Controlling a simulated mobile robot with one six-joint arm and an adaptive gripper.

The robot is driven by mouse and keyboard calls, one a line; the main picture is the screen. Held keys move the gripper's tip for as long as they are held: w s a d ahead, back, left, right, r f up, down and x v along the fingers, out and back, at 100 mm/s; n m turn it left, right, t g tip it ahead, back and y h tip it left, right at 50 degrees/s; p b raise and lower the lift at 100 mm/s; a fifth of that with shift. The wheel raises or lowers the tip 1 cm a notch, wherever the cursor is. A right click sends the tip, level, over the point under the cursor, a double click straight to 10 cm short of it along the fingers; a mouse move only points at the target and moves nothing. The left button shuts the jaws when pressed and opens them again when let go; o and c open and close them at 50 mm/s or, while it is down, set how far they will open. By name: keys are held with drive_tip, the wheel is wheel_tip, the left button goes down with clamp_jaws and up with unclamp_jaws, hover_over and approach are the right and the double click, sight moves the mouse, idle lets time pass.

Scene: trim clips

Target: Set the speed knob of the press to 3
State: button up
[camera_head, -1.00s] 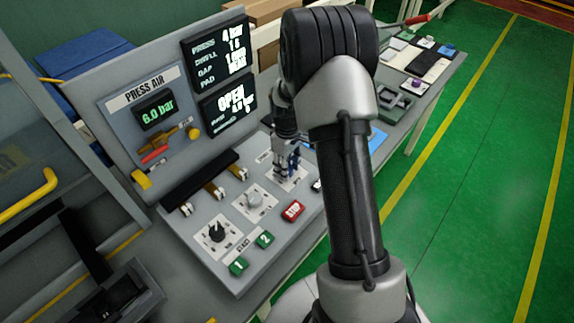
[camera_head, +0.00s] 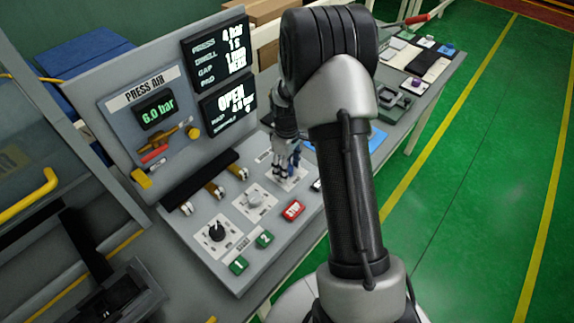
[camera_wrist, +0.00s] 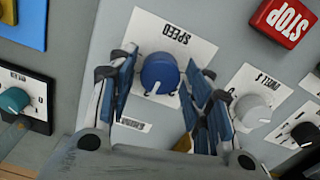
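The speed knob (camera_wrist: 158,74) is a blue round knob with a white pointer line, on a white plate marked SPEED (camera_wrist: 172,34). The label appears upside down in the wrist view, and the pointer is toward the bottom of the picture, away from the label. My gripper (camera_wrist: 163,80) is open, with one blue-padded finger on each side of the knob and a gap showing on both sides. In the head view my gripper (camera_head: 287,162) is over the console's far right dial plate (camera_head: 292,184) and hides the knob. I cannot read scale marks around it.
A grey knob (camera_wrist: 252,110) and a black knob (camera_wrist: 305,133) are to the right in the wrist view. A red STOP button (camera_wrist: 284,20) is at top right. A teal knob (camera_wrist: 14,100) is at left. Green buttons (camera_head: 264,239) are at the console front.

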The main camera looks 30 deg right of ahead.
drive_tip(key=shift+o, duration=0.5)
drive_tip(key=shift+r, duration=0.1)
wheel_tip(320, 180, up, 12)
idle(0.6)
drive_tip(key=s+a+r+m+t, duration=0.1)
drive_tip(key=s+a+r+m, duration=0.1)
drive_tip(key=s+a+r, duration=0.5)
drive_tip(key=s+a+r+m+t+b, duration=0.1)
drive_tip(key=s+a+r+m, duration=0.1)
drive_tip(key=s, duration=0.7)
drive_tip(key=s+a+r+m+t+b, duration=0.1)
drive_tip(key=s+a+r, duration=0.3)
drive_tip(key=s, duration=0.5)
drive_tip(key=shift+s+a+m+t, duration=0.4)
drive_tip(key=shift+a+m+t, duration=0.2)
drive_tip(key=shift+t, duration=0.2)
